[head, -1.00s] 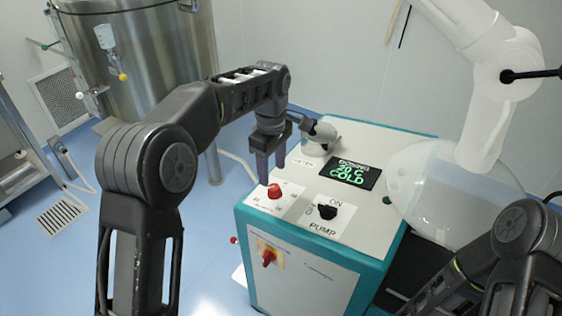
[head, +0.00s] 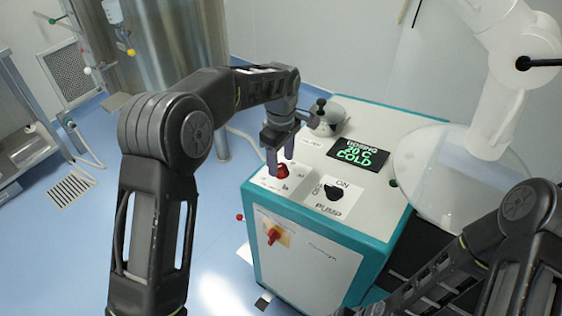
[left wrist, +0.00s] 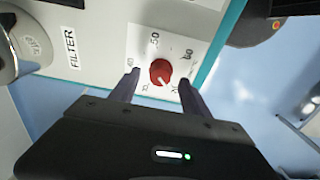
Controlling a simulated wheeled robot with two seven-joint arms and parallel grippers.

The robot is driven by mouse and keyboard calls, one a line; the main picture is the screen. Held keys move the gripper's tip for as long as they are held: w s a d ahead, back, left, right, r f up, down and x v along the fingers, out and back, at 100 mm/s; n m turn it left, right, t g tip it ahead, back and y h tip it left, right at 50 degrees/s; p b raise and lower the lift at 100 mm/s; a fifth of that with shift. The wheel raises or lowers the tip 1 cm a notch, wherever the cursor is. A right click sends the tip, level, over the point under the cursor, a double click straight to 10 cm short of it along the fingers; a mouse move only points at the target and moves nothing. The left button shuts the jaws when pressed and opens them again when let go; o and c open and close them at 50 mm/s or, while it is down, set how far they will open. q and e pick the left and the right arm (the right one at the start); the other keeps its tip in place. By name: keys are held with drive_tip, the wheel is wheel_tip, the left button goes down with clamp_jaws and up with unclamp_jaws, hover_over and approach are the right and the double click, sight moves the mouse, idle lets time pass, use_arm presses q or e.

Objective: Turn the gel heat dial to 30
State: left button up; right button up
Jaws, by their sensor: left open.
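The gel heat dial (head: 282,171) is a red knob on a white label plate at the left front corner of the machine's top. In the left wrist view the dial (left wrist: 161,72) shows a pale pointer line toward its lower right, with printed numbers around it, 50 above it. My left gripper (head: 279,163) is open, pointing down, with its fingers on either side of the dial; I cannot tell whether they touch it. The display (head: 358,154) reads DOSING, 20 C, COLD in green. My right arm shows at the lower right, but its gripper is not in view.
The black pump switch (head: 332,192) sits just right of the dial. A red switch (head: 273,235) is on the machine's front. A rounded metal fitting (head: 327,117) stands behind the dial, beside the FILTER label. A clear round cover (head: 440,190) hangs to the right.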

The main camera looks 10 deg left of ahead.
use_arm(q)
drive_tip(key=shift+f, duration=0.95)
drive_tip(key=shift+c, duration=0.4)
clamp_jaws()
